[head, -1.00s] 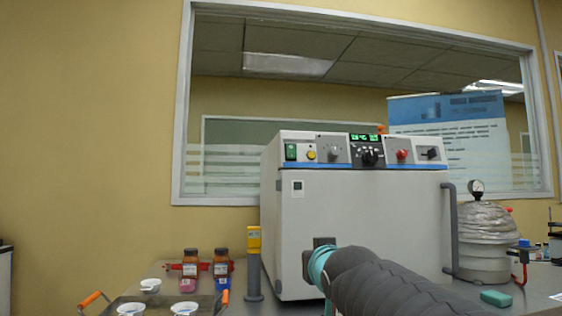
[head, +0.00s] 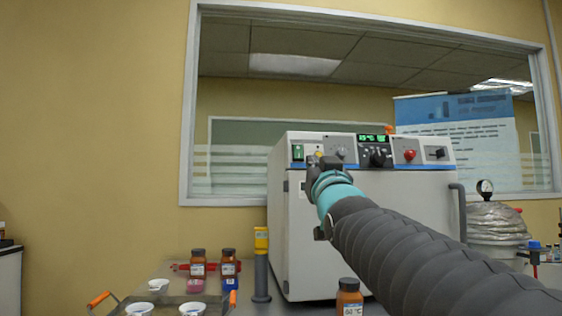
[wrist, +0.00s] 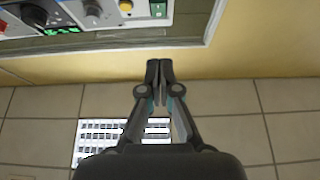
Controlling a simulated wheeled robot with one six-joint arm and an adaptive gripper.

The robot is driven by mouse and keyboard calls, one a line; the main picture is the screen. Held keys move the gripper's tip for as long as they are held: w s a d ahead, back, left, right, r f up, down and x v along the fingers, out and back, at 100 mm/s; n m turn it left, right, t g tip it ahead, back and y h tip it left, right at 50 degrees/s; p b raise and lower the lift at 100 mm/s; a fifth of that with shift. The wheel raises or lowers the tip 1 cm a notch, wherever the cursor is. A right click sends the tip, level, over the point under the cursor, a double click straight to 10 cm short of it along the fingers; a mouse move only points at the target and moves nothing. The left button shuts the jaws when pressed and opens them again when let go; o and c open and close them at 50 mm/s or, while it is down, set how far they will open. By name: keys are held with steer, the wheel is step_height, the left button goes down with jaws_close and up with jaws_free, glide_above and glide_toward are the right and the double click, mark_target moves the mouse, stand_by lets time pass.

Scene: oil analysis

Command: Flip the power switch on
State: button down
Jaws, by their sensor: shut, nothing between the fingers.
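The white oven-like machine (head: 350,240) has a sloped control panel along its top front. A green rocker switch (head: 298,152) sits at the panel's left end; it also shows at the top of the wrist view (wrist: 158,9). Its on or off position is too small to tell. My gripper (head: 318,162) is raised in front of the panel, just right of the green switch in the head view. In the wrist view its fingertips (wrist: 160,68) are together and empty, apart from the switch in the picture. My gripper partly covers the yellow button (wrist: 125,5).
The panel also carries a grey knob (head: 340,153), a lit display (head: 373,138), a red button (head: 410,155) and a black rotary switch (head: 437,153). A brown bottle (head: 349,298) stands in front of the machine. A yellow-topped post (head: 261,262) stands at its left.

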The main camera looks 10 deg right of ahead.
steer(key=p, duration=0.3)
glide_toward(299, 153)
step_height(299, 153, up, 4)
steer(key=w, duration=0.2)
steer(key=shift+w+a+f, duration=0.1)
steer(key=shift+w+f, duration=0.1)
steer(key=shift+w, duration=0.4)
steer(key=shift+w+f, duration=0.2)
steer(key=shift+w, duration=0.4)
steer(key=shift+w+f, duration=0.2)
steer(key=shift+w, duration=0.4)
